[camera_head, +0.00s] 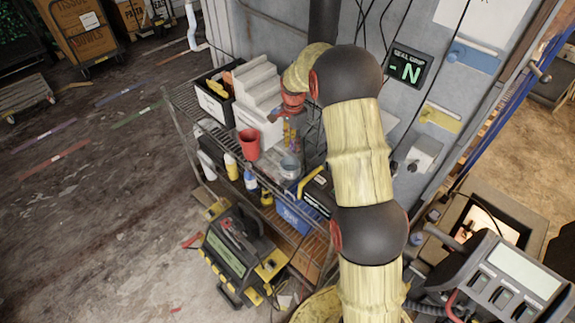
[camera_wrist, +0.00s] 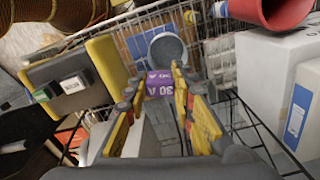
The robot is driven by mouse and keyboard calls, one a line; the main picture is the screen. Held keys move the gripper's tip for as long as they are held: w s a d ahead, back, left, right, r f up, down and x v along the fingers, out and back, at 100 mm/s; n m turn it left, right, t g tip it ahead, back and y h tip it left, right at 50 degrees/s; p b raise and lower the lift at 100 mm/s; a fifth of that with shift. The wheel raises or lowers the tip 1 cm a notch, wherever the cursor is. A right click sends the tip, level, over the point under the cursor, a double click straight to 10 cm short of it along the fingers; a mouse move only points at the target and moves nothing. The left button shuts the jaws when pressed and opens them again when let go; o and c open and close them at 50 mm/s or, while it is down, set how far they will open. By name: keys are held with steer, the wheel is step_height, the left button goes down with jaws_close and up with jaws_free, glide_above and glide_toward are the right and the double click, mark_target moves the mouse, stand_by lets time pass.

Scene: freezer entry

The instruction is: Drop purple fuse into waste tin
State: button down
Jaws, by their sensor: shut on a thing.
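The purple fuse (camera_wrist: 160,84), marked 30A, sits between the yellow-padded fingertips of my gripper (camera_wrist: 160,90) in the wrist view. My gripper is shut on it. A round grey tin (camera_wrist: 168,50) shows just beyond the fuse in the wrist view. In the head view the tin (camera_head: 290,166) stands on the wire shelf, just below my gripper (camera_head: 289,138) in the picture. The fuse is too small to make out clearly in the head view. I cannot tell how high it is above the shelf.
A red cup (camera_head: 248,143) stands left of the tin on the wire rack (camera_head: 205,135). White stepped boxes (camera_head: 258,90) and a black bin (camera_head: 214,95) stand behind it. A yellow-black case (camera_head: 317,190) is right of the tin. The wall is close behind my arm.

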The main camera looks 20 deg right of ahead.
steer(key=shift+s+f+b, duration=0.2)
steer(key=shift+f+b, duration=0.2)
steer(key=shift+f, duration=0.3)
steer(key=shift+w+f+b, duration=0.15)
steer(key=shift+f+b, duration=0.85)
steer(key=shift+f, duration=1.15)
steer(key=shift+r, duration=0.1)
steer(key=c, duration=1.6)
jaws_free()
steer(key=shift+o, duration=0.9)
step_height(320, 180, up, 12)
steer(key=shift+f, duration=0.1)
